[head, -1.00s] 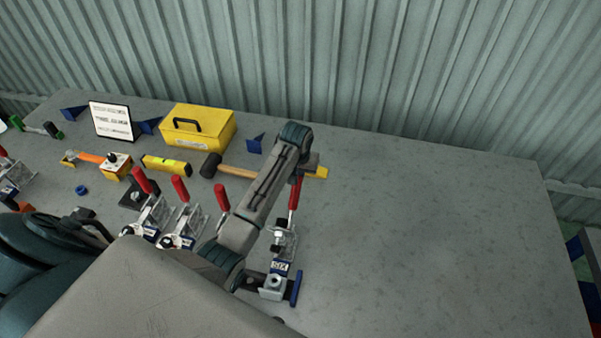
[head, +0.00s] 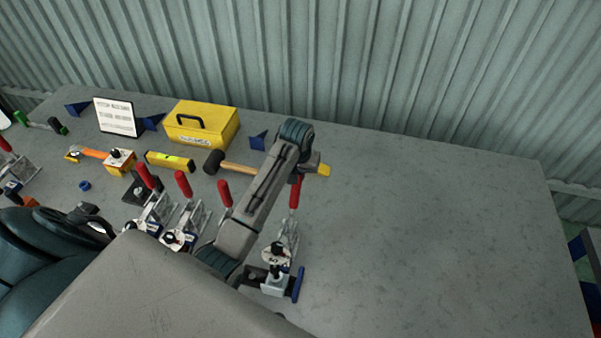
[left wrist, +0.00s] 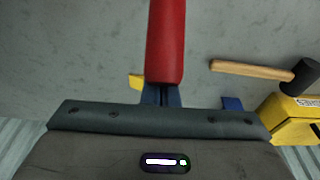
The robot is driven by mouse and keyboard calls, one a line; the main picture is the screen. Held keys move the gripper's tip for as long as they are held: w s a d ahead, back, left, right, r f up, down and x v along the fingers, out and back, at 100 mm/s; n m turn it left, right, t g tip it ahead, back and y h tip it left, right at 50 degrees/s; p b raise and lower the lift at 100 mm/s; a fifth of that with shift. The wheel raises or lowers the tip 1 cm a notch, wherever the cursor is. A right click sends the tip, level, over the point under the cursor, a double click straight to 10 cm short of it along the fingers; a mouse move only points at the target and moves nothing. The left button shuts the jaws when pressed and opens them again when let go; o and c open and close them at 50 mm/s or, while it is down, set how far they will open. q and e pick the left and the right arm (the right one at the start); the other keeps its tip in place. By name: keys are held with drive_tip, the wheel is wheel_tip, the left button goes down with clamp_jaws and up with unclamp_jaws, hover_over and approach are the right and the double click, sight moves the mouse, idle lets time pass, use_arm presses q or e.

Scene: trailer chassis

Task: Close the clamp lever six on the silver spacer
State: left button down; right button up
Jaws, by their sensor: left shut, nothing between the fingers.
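Clamp six (head: 280,248) stands near the front middle of the table in the head view. Its red lever (head: 294,195) stands up, partly hidden by my left arm. Its black-tipped plunger (head: 276,271) is down at the silver spacer (head: 275,288); whether it presses firmly, I cannot tell. The spacer sits beside a blue upright plate. In the left wrist view, the red lever grip (left wrist: 166,40) lies right at the tips of my left gripper (left wrist: 162,92). That gripper is shut and empty, apparently touching the grip from outside. My right gripper is not in view.
More red-handled clamps (head: 183,184) stand just left of my arm. The table's right side (head: 430,230) is clear.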

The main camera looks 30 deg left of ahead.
sight(296, 187)
use_arm(q)
drive_tip(key=shift+s+d+r, duration=0.2)
drive_tip(key=shift+s+r, duration=0.3)
drive_tip(key=shift+s, duration=0.25)
drive_tip(key=shift+s+d+r, duration=0.15)
drive_tip(key=shift+s+r, duration=0.3)
drive_tip(key=shift+s, duration=0.25)
drive_tip(key=shift+s, duration=0.1)
drive_tip(key=shift+s+d+r, duration=0.25)
drive_tip(key=shift+s+r, duration=0.05)
drive_tip(key=shift+s, duration=0.45)
drive_tip(key=shift+s+d+r, duration=0.2)
drive_tip(key=shift+s+r, duration=0.1)
drive_tip(key=shift+s, duration=0.5)
drive_tip(key=shift+s+d+r, duration=0.1)
drive_tip(key=shift+s+d, duration=0.15)
drive_tip(key=shift+s, duration=0.65)
drive_tip(key=shift+s+r, duration=0.1)
drive_tip(key=shift+s, duration=0.15)
